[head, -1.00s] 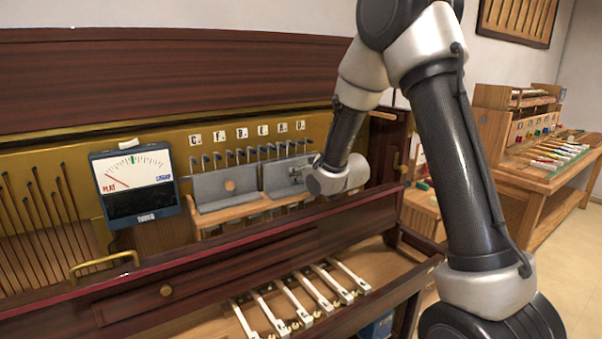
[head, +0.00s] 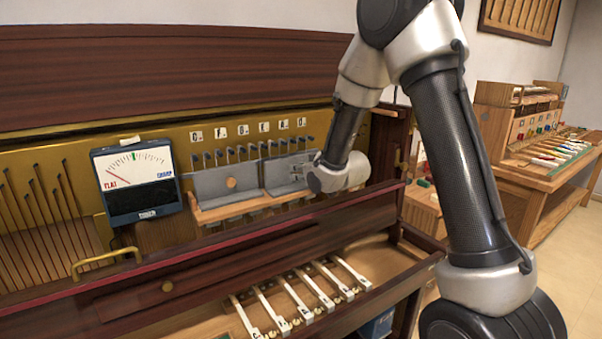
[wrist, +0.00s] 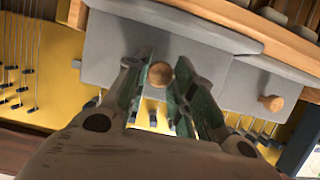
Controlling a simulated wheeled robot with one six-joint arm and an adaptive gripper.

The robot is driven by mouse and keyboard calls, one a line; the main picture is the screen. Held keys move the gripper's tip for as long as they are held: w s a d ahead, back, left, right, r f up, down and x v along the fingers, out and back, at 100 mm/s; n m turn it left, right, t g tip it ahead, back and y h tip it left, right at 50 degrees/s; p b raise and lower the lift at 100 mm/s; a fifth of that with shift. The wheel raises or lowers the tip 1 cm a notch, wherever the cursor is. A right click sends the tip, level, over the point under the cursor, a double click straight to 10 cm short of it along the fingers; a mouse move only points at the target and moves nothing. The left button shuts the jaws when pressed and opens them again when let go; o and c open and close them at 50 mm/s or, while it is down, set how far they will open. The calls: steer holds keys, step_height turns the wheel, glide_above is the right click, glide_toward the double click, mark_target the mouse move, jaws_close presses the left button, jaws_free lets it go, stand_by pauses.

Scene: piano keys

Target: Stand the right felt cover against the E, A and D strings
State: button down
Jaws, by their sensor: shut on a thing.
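The right felt cover (head: 280,174), a grey panel, stands nearly upright on the wooden ledge below the E, A and D labels (head: 283,126). In the wrist view it is the grey panel (wrist: 110,45) in the middle and left. Its round wooden knob (wrist: 160,74) is between my fingers. My gripper (wrist: 160,80) is shut on this knob; in the head view my wrist mostly hides the gripper. Tuning pins (head: 275,149) show above the cover. Its back is hidden, so I cannot tell whether it touches the strings.
The left felt cover (head: 210,187), with its own knob, stands beside it on the ledge (head: 235,209). A tuner meter (head: 137,182) is to the left. The dark red case rail (head: 200,262) runs in front, with several keys (head: 300,297) below it.

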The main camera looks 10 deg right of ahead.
steer(key=shift+w+a, duration=0.25)
steer(key=shift+w, duration=0.5)
steer(key=shift+w+a, duration=0.25)
steer(key=shift+w, duration=0.5)
steer(key=c, duration=1.1)
jaws_free()
steer(key=shift+f+v, duration=0.2)
steer(key=shift+v, duration=1.85)
steer(key=shift+f+v, duration=0.15)
steer(key=shift+v, duration=1.9)
steer(key=shift+s, duration=0.15)
